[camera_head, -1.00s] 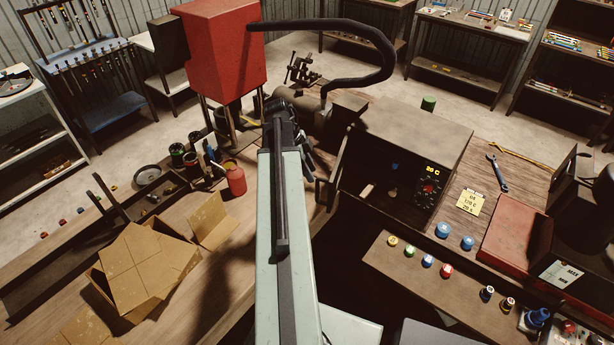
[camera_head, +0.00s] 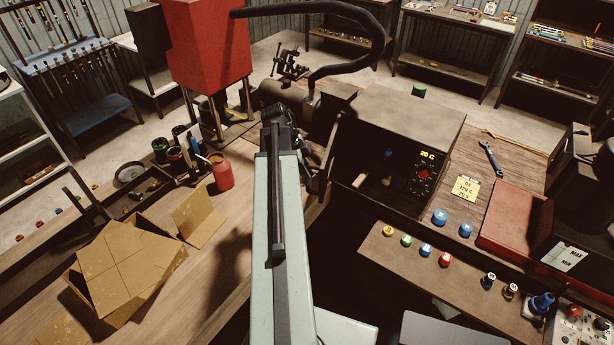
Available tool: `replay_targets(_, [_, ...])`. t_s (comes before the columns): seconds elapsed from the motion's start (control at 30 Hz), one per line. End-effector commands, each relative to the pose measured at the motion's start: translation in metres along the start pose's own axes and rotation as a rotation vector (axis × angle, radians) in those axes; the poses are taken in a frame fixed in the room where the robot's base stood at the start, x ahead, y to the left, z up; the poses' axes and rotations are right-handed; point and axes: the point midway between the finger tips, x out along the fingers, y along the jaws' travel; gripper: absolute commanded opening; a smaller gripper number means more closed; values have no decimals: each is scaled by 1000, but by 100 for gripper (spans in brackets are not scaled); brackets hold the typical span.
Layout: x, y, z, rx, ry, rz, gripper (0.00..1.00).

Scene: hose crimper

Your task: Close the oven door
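The oven (camera_head: 405,118) is a grey-brown box on the bench right of centre, with a display reading 20 C. Its front is open and the dark inside shows, with a small blue item and a pale item in it. The oven door (camera_head: 331,158) appears as a narrow dark panel swung out at the oven's left front edge, seen nearly edge-on. My pale arm reaches up the middle of the picture. My gripper (camera_head: 285,115) is at its dark far end, left of the door. The fingers cannot be made out, nor whether they touch the door.
A red machine (camera_head: 208,45) with a black hose stands behind my arm. Coloured caps line the front ledge (camera_head: 400,262). A wrench (camera_head: 491,158) and red case (camera_head: 512,215) lie right of the oven.

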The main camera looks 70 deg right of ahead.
Motion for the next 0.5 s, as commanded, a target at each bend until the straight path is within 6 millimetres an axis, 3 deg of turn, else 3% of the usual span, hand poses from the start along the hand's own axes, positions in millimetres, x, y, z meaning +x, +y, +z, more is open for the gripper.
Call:
replay_targets(0.03, [0,0,0,0,0,0,8])
replay_targets(0.07, [0,0,0,0,0,0,0])
replay_targets(0.5, [0,0,1,-2,0,0,0])
